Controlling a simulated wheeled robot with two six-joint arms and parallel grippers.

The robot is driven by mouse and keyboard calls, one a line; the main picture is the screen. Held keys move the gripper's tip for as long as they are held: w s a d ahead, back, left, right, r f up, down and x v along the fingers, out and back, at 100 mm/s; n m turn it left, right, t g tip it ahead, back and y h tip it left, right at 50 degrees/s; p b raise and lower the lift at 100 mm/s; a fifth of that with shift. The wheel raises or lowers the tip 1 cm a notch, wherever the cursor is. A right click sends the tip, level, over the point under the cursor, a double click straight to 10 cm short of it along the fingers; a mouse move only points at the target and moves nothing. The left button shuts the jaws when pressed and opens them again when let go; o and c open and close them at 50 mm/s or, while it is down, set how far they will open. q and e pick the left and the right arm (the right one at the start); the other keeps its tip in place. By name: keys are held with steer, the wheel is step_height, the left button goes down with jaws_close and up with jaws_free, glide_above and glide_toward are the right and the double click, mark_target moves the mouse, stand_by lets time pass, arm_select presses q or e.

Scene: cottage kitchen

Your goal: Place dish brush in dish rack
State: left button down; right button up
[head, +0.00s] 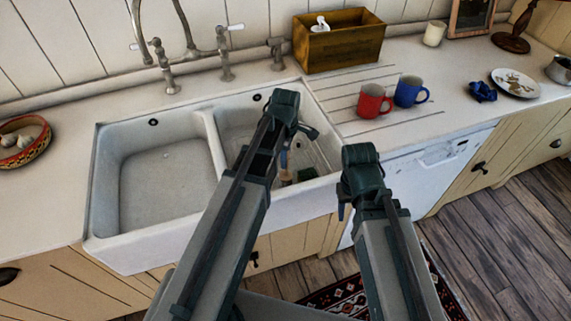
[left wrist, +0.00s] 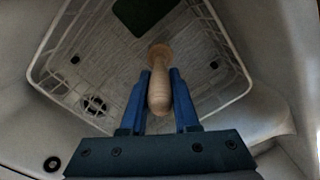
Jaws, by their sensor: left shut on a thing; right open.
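The dish brush shows in the left wrist view as a pale wooden handle (left wrist: 160,95) with a rounded end. My left gripper (left wrist: 158,82) is shut on it between its blue fingers. In the head view, the left gripper (head: 285,146) hangs over the right sink basin, with a bit of the brush (head: 284,162) below it. The white wire dish rack (left wrist: 236,62) lies under the brush inside that basin. Whether the brush touches the rack I cannot tell. My right gripper (head: 343,211) is open and empty in front of the sink's right edge.
The empty left basin (head: 165,185) adjoins the right one behind a divider (head: 214,145). A dark green patch (left wrist: 142,14) shows at the rack. A red mug (head: 371,101), a blue mug (head: 408,91) and a wooden box (head: 338,42) stand on the counter. Taps (head: 190,55) rise behind the sink.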

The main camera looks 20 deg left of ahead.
arm_select(q)
steer(key=shift+f, duration=0.55)
steer(key=shift+r, duration=0.1)
arm_select(e)
steer(key=shift+f, duration=0.4)
arm_select(q)
steer(key=c, duration=0.7)
jaws_free()
arm_select(e)
steer(key=shift+f, duration=0.15)
arm_select(q)
steer(key=shift+o, duration=0.2)
